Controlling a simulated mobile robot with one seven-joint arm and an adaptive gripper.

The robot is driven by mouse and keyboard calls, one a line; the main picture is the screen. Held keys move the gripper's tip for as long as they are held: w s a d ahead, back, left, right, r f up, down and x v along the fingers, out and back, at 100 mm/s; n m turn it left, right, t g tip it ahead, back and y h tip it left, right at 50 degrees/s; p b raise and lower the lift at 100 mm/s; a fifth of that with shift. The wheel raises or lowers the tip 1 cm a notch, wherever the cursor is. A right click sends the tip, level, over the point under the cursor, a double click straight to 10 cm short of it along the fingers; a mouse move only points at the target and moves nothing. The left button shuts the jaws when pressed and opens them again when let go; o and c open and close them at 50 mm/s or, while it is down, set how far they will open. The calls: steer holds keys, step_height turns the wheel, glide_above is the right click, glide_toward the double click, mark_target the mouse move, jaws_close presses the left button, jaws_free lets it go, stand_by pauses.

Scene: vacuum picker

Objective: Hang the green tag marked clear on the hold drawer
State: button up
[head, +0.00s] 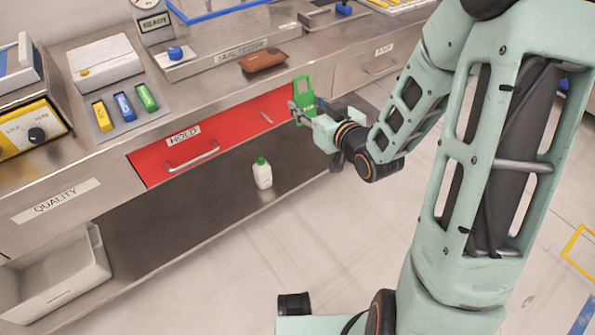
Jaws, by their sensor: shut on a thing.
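The green tag (302,88) has a cut-out at its top and small lettering on its lower part, too small to read for certain. My gripper (297,111) is shut on the tag's lower part and holds it upright. The tag is in front of the right end of the red drawer front (228,127), which is labelled HOLD (184,136). The drawer appears shut. It has a metal bar handle (193,158) and a small pale peg or hook (266,117) left of my gripper. I cannot tell the tag's exact distance from the drawer.
A brown pouch-like object (262,61) lies on the steel counter above the drawer. A white bottle with a green cap (262,173) stands on the lower shelf. Yellow, blue and green items (124,106) sit in a grey tray at left. The floor in front is clear.

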steer(key=s+a+f+n+g+y+b, duration=0.1)
steer(key=s+f+b, duration=0.1)
steer(key=f+b, duration=0.35)
steer(key=s+a+f+n+g+b, duration=0.1)
steer(key=s+a+f+g+b, duration=0.15)
steer(key=f, duration=0.55)
steer(key=w+a+f+b, duration=0.1)
steer(key=w+a, duration=0.3)
steer(key=w, duration=0.4)
steer(key=shift+w+a+f+t+b, duration=0.15)
steer(key=shift+a+f+t+b, duration=0.15)
steer(key=shift+t+b, duration=0.2)
stand_by(0.4)
steer(key=o, duration=1.1)
steer(key=shift+d, duration=0.1)
